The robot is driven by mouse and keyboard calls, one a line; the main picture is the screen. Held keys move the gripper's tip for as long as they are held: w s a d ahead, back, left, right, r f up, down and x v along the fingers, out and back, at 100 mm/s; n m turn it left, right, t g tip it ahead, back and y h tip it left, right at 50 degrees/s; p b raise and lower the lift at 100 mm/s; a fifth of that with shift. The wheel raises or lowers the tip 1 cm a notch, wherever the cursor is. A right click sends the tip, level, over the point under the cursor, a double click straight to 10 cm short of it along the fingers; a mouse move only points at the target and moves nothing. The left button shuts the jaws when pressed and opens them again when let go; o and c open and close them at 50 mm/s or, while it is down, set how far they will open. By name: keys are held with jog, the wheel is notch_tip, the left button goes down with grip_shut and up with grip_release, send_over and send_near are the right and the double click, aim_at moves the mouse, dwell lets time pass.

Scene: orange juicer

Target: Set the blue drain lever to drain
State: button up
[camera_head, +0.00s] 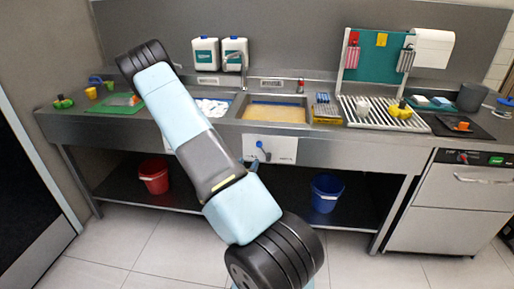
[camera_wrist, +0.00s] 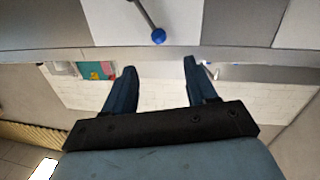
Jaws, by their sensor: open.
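The blue drain lever (camera_head: 260,146) is on a white panel (camera_head: 283,149) on the front of the sink counter, below the basin with yellowish contents. In the wrist view, its blue ball knob (camera_wrist: 158,36) sits at the end of a thin dark rod. My gripper (camera_wrist: 159,64) shows there with two dark blue fingers spread apart and nothing between them. The knob appears just beyond the fingertips, roughly midway between them in the picture. No contact shows.
A red bucket (camera_head: 154,177) and a blue bucket (camera_head: 325,193) stand on the shelf under the counter. A white drying rack (camera_head: 384,115) is on the counter at right. A steel appliance (camera_head: 455,205) stands at far right. The floor in front is clear.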

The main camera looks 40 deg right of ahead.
aim_at(258, 145)
jog(key=x, duration=1.3)
jog(key=shift+w+d+r, duration=0.1)
jog(key=shift+d, duration=0.3)
jog(key=shift+c, duration=0.5)
grip_shut()
jog(key=shift+a, duration=0.15)
